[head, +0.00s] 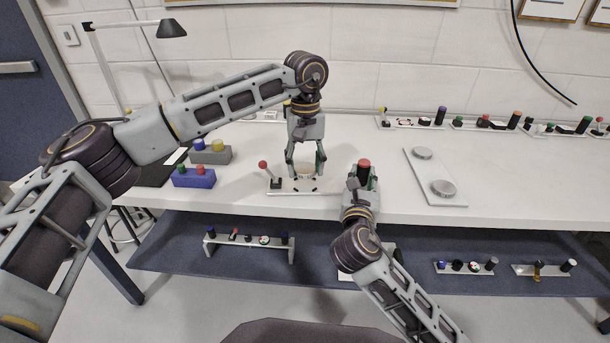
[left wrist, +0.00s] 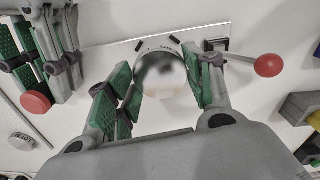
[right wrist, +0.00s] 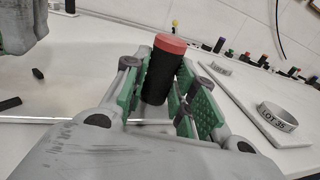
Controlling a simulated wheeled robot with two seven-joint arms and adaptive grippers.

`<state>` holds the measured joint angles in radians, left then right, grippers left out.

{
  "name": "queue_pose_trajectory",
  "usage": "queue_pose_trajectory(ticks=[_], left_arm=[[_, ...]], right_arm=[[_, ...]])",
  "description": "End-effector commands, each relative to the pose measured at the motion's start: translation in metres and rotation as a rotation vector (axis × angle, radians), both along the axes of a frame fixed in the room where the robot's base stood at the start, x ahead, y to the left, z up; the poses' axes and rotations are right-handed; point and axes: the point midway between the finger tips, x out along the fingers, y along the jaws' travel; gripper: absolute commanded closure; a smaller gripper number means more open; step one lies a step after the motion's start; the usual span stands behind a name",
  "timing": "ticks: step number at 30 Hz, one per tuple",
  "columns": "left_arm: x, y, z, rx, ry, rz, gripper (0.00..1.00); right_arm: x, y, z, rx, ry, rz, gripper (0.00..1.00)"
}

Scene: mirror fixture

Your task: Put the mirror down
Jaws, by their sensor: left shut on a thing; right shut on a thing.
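The mirror (left wrist: 165,75) is a shiny round piece with a lettered pale rim, between the green-padded fingers of my left gripper (left wrist: 160,95). In the head view, my left gripper (head: 306,172) points down and is shut on the mirror (head: 304,173), low over the fixture's pale base plate (head: 290,188). I cannot tell whether the mirror touches the plate. A red-ball lever (head: 264,168) stands at the plate's left end. My right gripper (right wrist: 160,95) is shut on a black knob with a red cap (right wrist: 165,65), at the fixture's right end. The knob's foot is hidden.
A pale plate with two round pieces (head: 433,172) lies to the right. Blue (head: 193,178) and grey (head: 210,155) button boxes stand to the left. Several similar fixtures stand along the back and on the lower shelf (head: 330,240).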

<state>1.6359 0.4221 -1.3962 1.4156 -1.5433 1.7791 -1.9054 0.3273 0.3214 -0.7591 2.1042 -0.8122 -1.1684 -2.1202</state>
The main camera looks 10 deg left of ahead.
Motion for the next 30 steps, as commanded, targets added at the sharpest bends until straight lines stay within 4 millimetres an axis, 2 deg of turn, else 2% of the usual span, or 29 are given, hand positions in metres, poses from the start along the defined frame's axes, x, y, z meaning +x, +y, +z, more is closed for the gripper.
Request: queue_pose_trajectory(ticks=[3,9,30], left_arm=[[0.000,0.000,-0.016,0.000,0.002,0.000,0.74],[0.000,0.000,-0.034,0.000,0.000,0.000,0.74],[0.000,0.000,-0.044,0.001,0.002,0.001,0.74]], right_arm=[[0.000,0.000,0.000,0.000,0.000,0.000,1.00],[0.000,0.000,0.000,0.000,0.000,0.000,1.00],[0.000,0.000,0.000,0.000,-0.001,0.000,1.00]])
